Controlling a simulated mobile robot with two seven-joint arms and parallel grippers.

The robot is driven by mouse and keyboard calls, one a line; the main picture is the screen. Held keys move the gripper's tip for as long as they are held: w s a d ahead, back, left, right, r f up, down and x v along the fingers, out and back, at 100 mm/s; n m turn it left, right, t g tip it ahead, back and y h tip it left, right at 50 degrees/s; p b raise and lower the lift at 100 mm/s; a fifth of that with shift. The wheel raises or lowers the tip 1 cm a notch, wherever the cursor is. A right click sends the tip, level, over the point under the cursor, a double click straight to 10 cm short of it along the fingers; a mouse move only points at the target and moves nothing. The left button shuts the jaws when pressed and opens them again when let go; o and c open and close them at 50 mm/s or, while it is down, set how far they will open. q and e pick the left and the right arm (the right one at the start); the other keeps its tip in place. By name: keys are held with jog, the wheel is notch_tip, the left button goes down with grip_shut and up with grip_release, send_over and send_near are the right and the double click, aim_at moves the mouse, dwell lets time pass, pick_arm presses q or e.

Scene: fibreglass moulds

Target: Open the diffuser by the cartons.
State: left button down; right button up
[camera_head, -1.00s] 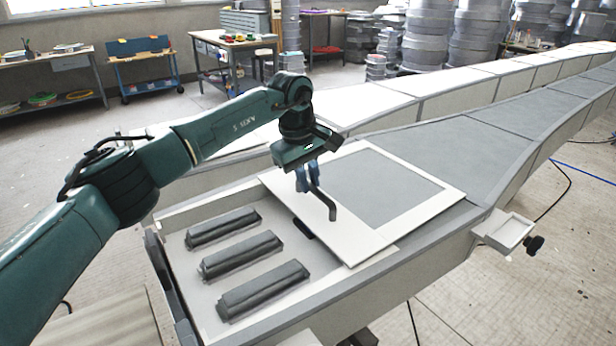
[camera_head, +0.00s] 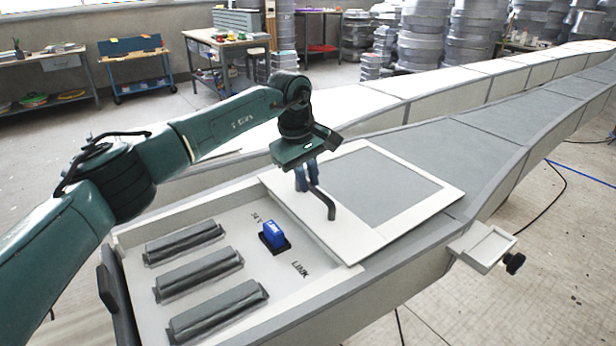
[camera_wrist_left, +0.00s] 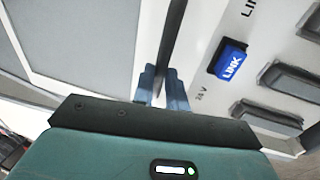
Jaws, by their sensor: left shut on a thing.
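A white-framed panel with a grey inset (camera_head: 385,185), which I take for the diffuser, lies over one end of a long pale box (camera_head: 215,290). A dark bent handle (camera_head: 326,205) stands on its near left part. My left gripper (camera_head: 307,180) is shut on this handle; the left wrist view shows the handle (camera_wrist_left: 173,45) between the blue fingers (camera_wrist_left: 163,90). The box is uncovered left of the panel. Inside are a blue LINK block (camera_head: 272,233), also in the left wrist view (camera_wrist_left: 231,62), and several grey ribbed bars (camera_head: 200,273). I cannot make out cartons.
A small white tray with a black knob (camera_head: 485,248) sticks out from the box's near side. The grey-topped run (camera_head: 500,130) continues to the back right. Workbenches (camera_head: 225,50) and stacked grey round shapes (camera_head: 450,40) stand behind. Floor at right is clear, with cables.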

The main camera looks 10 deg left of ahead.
pick_arm(q)
jog(key=c, duration=1.4)
grip_release()
notch_tip(320, 180, up, 13)
jog(key=s+a, duration=0.2)
jog(key=shift+b, duration=0.4)
jog(key=shift+f, duration=0.1)
